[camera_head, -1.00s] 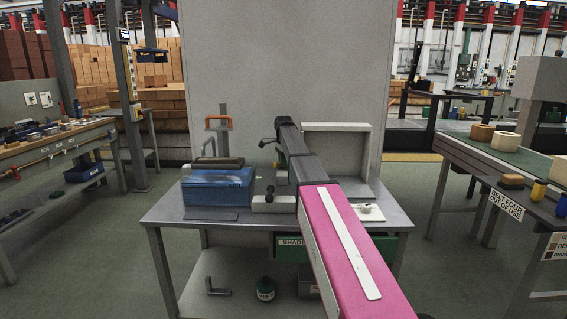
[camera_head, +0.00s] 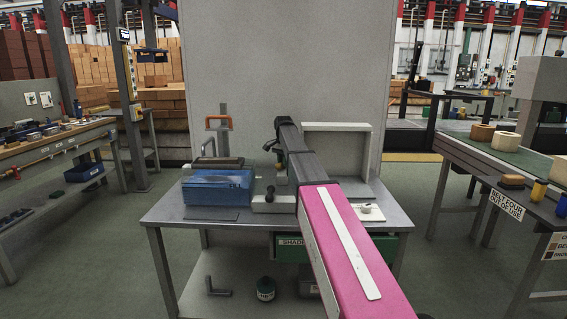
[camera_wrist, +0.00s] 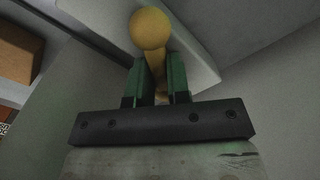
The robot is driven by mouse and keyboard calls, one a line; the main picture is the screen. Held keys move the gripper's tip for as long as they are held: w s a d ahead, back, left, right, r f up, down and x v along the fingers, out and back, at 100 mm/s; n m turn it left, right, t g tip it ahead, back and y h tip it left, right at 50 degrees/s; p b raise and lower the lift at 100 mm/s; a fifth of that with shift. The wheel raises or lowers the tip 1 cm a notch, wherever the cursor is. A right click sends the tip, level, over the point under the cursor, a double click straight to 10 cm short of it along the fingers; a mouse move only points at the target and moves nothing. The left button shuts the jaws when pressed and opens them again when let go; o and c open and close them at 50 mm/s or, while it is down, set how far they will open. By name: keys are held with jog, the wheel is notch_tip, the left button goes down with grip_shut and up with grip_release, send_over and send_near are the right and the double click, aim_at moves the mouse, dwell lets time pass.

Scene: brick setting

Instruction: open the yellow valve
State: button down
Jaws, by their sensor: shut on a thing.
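The yellow valve handle (camera_wrist: 151,30), with a round ball end and a narrow stem, shows in the wrist view at the top middle. My gripper (camera_wrist: 160,70) has its two green fingers on either side of the stem, shut on it, with the ball end beyond the fingertips. A pale panel lies behind the handle. In the head view my pink and dark arm reaches over the grey table (camera_head: 170,212), and its end hides most of the valve.
On the table stand a blue box (camera_head: 217,188) at left, an orange-handled clamp (camera_head: 219,123) behind it, and a white open-fronted frame (camera_head: 338,127) right of my arm. A tall grey panel (camera_head: 290,60) stands behind. Side benches flank the table, with open floor between.

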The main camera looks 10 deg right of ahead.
jog(key=n, duration=0.7)
jog(key=shift+w+a, duration=0.1)
dwell(0.5)
jog(key=c, duration=1.1)
grip_release()
jog(key=shift+r, duration=0.1)
notch_tip(320, 180, up, 11)
jog(key=shift+f, duration=0.15)
jog(key=shift+a, duration=0.1)
